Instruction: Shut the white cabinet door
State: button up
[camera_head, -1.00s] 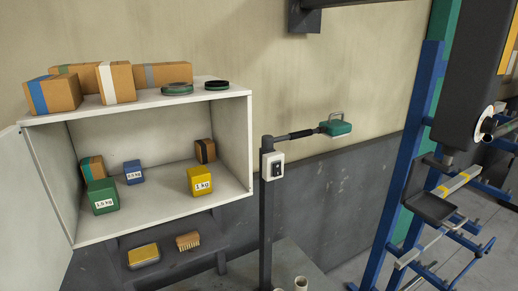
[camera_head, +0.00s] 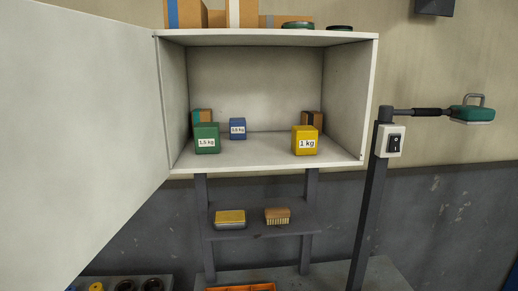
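The white cabinet door (camera_head: 75,120) stands wide open, swung out toward me. It is hinged at the left edge of the cabinet and fills the left side of the view. The white cabinet (camera_head: 270,36) is open at the front. Inside it are a green 1.5 kg block (camera_head: 206,132), a blue block (camera_head: 237,128), a yellow 1 kg block (camera_head: 304,133) and two small cardboard boxes, partly hidden behind the blocks. My gripper is not in view. The door's outer face and any handle are hidden.
Cardboard boxes (camera_head: 242,13) and dark round items (camera_head: 298,25) lie on the cabinet top. A post (camera_head: 368,205) with a switch (camera_head: 392,141) stands at the right.

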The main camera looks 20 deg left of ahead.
aim_at(83, 144)
jog(key=k+j+u, duration=0.2)
jog(key=j, duration=0.2)
jog(key=k+j+u, duration=0.2)
jog(key=j, duration=0.2)
jog(key=j+u, duration=0.25)
jog(key=j, duration=0.2)
jog(key=k+j+u, duration=0.2)
jog(key=j, duration=0.25)
jog(key=k+j, duration=0.1)
jog(key=j, duration=0.25)
